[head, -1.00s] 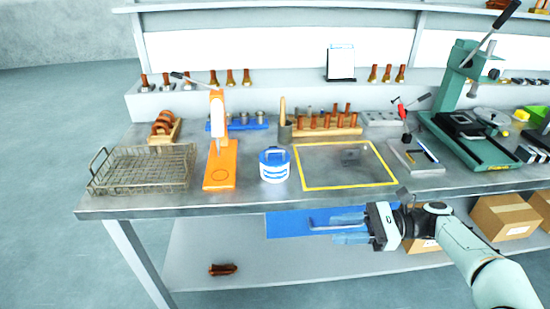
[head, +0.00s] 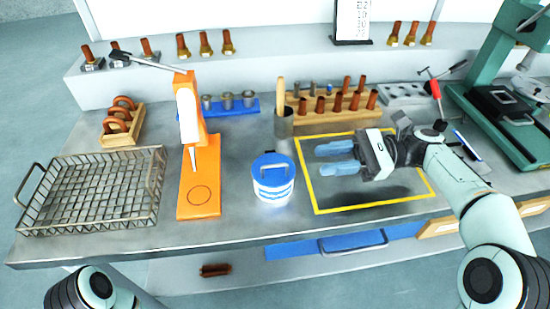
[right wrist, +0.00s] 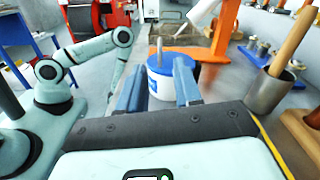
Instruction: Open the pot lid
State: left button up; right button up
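The pot (head: 273,188) is white with blue bands and stands upright on the metal table. Its blue lid (head: 270,165) with a light handle sits on top. The pot also shows in the right wrist view (right wrist: 158,84), with the lid's handle (right wrist: 159,50) upright. My right gripper (head: 330,158) is open and empty, over the yellow-outlined area to the right of the pot. Its fingers point left toward the pot, and a gap remains between them. My left arm shows at the lower left of the head view, but its gripper is out of view.
An orange press (head: 200,188) stands close left of the pot, with a wire basket (head: 150,210) further left. A cup with a wooden handle (head: 284,125) and a wooden rack (head: 340,108) stand behind. The yellow-outlined area (head: 327,210) holds nothing near its front.

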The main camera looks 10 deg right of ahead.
aim_at(276, 166)
jog(key=a+b, duration=0.2)
jog(key=a, duration=0.7)
jog(key=shift+a, duration=1.05)
pick_arm(q)
jog(key=shift+t, duration=0.5)
jog(key=w+a+f, duration=0.2)
jog(key=w+f, duration=0.1)
pick_arm(e)
grip_shut()
